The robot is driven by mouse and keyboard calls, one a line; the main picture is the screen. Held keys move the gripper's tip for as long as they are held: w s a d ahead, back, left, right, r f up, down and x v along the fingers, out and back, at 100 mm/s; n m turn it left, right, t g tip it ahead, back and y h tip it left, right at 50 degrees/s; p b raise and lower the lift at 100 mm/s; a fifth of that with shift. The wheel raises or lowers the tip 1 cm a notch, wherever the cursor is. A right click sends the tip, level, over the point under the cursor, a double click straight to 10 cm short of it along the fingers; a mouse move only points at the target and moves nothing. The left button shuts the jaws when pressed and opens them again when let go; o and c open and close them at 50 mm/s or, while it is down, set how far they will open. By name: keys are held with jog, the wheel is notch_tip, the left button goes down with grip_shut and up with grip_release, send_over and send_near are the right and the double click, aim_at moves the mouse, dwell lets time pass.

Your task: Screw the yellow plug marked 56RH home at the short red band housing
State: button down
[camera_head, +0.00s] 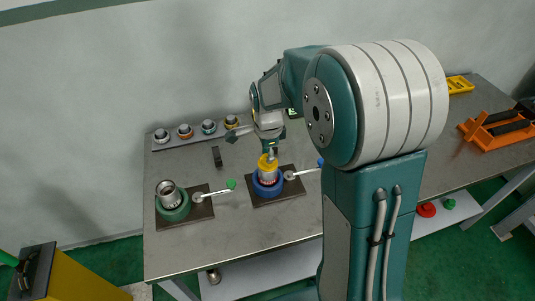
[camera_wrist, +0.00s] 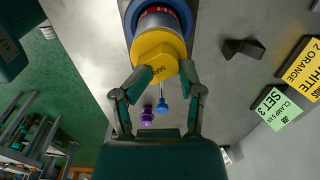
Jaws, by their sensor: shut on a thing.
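The yellow plug (camera_head: 267,163) sits at the mouth of the steel housing (camera_head: 268,177), which stands upright in the blue ring vise (camera_head: 268,188). The plug fills the middle of the wrist view (camera_wrist: 157,45), with small dark lettering on its near face that I cannot read surely. A red band (camera_wrist: 157,10) shows on the housing beyond it, inside the blue ring. My gripper (camera_wrist: 158,75) is shut on the yellow plug, one finger on each side. In the head view my gripper (camera_head: 270,149) comes down from above. How deep the plug sits is hidden.
A green vise (camera_head: 172,212) holds another open steel housing (camera_head: 168,190) at the left. A rail (camera_head: 200,137) at the back carries several capped pieces. Label cards (camera_wrist: 280,108) lie on the right in the wrist view. An orange rack (camera_head: 497,132) stands far right.

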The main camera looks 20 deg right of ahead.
jog(key=m, duration=0.5)
jog(key=shift+s+f, duration=0.2)
jog(key=shift+f, duration=0.15)
jog(key=m, duration=0.3)
jog(key=shift+d+m, duration=0.25)
jog(key=shift+m, duration=0.15)
jog(key=shift+a+m, duration=0.1)
jog(key=shift+m, duration=1)
jog(key=c, duration=0.9)
grip_release()
jog(key=shift+o, duration=1.2)
jog(key=shift+s+a, duration=0.1)
jog(key=shift+a, duration=0.25)
jog(key=shift+r, duration=0.1)
jog(key=shift+w+d, duration=0.2)
jog(key=shift+d, duration=0.1)
